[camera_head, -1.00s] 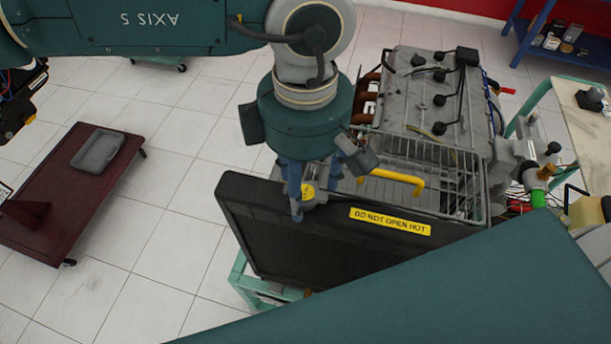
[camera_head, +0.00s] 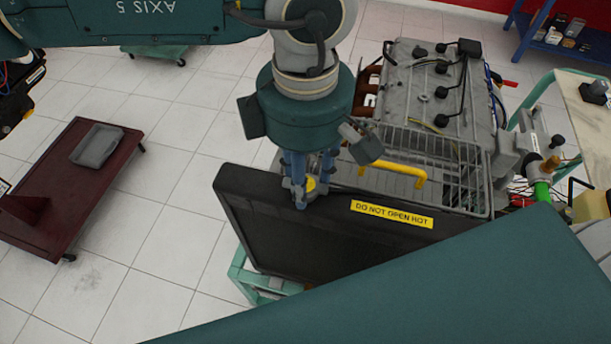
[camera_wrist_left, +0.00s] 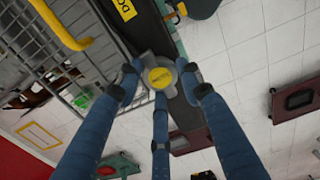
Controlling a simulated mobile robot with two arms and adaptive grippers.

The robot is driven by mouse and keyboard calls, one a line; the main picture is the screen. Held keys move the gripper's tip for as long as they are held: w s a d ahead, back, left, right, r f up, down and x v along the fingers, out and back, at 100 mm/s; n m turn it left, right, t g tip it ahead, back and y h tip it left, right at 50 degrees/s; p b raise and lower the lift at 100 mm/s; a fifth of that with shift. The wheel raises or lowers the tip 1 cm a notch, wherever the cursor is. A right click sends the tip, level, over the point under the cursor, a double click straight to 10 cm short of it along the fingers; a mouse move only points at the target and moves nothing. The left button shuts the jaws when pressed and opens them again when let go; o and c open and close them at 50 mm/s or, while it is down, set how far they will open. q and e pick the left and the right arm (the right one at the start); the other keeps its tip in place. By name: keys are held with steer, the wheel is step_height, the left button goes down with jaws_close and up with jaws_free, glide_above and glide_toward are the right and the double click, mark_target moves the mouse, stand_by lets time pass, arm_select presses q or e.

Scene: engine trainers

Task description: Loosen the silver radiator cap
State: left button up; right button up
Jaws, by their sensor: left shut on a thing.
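The silver radiator cap (camera_wrist_left: 156,65) with a yellow round label shows between my left gripper's blue fingers in the left wrist view. My left gripper (camera_head: 306,190) is shut on the cap at the top edge of the black radiator (camera_head: 285,232). A yellow "DO NOT OPEN HOT" label (camera_head: 392,214) is on the radiator to the right of the cap. My right gripper is not in view.
A wire guard (camera_head: 440,165) with a yellow handle (camera_head: 393,173) stands right behind the radiator, with the engine (camera_head: 410,85) beyond. A dark red cart (camera_head: 85,190) with a grey tray (camera_head: 97,145) is at left. Tiled floor lies clear between.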

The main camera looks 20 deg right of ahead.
arm_select(q)
steer(key=n+b, duration=0.2)
steer(key=b, duration=0.2)
steer(key=n+b, duration=0.6)
steer(key=b, duration=0.1)
steer(key=shift+f+b, duration=0.25)
steer(key=shift+b, duration=0.05)
steer(key=n+b, duration=0.3)
steer(key=n, duration=0.2)
steer(key=shift+r, duration=0.1)
steer(key=shift+r+n+b, duration=0.15)
steer(key=shift+n+b, duration=1.1)
steer(key=shift+n, duration=0.85)
steer(key=o, duration=1.2)
steer(key=shift+c, duration=0.2)
step_height(320, 180, up, 12)
